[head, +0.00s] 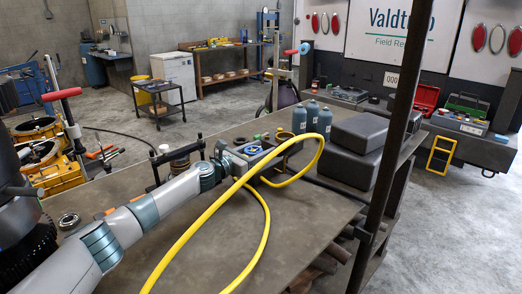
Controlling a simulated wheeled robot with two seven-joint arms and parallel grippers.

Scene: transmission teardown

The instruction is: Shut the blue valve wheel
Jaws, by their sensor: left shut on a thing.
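The blue valve wheel (252,149) is a small blue round part at the far end of my left arm, on the workbench. My left gripper (245,154) reaches it from the left and is shut at it. The fingertips are small and partly hidden, so the exact contact is hard to see. A yellow hose (263,240) loops over the bench and passes in front of the gripper. My right gripper does not show.
Grey-blue bottles (312,117) and stacked dark cases (357,135) stand right of the wheel. A dark upright post (385,170) rises at the bench's right edge. A metal ring (69,221) lies at the left. The front of the bench (310,225) is mostly bare beside the hose.

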